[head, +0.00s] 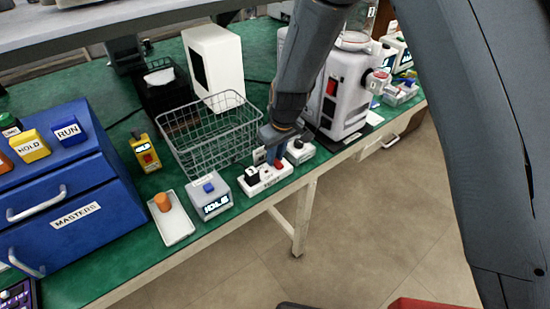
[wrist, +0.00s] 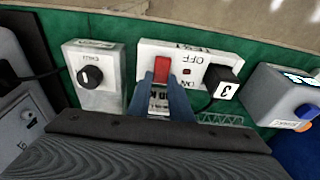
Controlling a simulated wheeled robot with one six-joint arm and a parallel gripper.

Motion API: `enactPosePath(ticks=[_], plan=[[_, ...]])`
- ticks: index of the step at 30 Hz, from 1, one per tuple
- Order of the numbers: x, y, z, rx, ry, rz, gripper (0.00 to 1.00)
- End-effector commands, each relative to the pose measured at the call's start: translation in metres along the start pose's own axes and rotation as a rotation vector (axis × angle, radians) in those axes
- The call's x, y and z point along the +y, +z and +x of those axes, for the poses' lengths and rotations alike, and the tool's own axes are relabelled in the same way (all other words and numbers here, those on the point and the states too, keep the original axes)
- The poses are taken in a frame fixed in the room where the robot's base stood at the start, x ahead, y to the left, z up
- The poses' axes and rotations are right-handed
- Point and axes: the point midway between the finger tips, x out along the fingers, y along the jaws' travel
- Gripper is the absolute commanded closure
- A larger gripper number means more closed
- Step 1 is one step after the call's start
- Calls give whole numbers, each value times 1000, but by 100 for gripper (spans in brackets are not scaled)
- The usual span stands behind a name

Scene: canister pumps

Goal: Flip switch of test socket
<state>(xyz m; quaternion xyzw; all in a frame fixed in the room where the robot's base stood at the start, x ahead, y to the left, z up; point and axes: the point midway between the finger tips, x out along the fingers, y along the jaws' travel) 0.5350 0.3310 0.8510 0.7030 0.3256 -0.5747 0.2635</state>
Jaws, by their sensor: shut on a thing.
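The test socket (head: 265,183) is a white strip near the front edge of the green bench; it also shows in the wrist view (wrist: 205,53). Its red switch (wrist: 162,68) sits beside the printed words ON and OFF. My gripper (wrist: 162,80) points down at the socket, its two blue fingers closed on either side of the red switch. In the head view my gripper (head: 275,155) is over the socket's switch end. A black plug marked 3 (wrist: 222,80) sits in the socket beside the switch. The fingers partly hide the switch's sides.
A white box with a black knob (wrist: 97,77) stands close beside the socket. A grey box with a blue button (head: 210,194) is on its other side. A wire basket (head: 210,135) stands behind. A white machine (head: 343,95) stands at the right.

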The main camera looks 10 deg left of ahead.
Motion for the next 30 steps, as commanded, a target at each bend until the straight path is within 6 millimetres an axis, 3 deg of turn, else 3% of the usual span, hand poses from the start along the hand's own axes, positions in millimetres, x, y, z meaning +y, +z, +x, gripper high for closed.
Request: enactPosePath(ticks=[24, 25, 28, 30], plan=[[0, 2, -2, 94, 4, -1, 100], [0, 2, -2, 94, 4, -1, 80], [0, 2, -2, 94, 4, -1, 63], [0, 2, -2, 93, 4, -1, 62]])
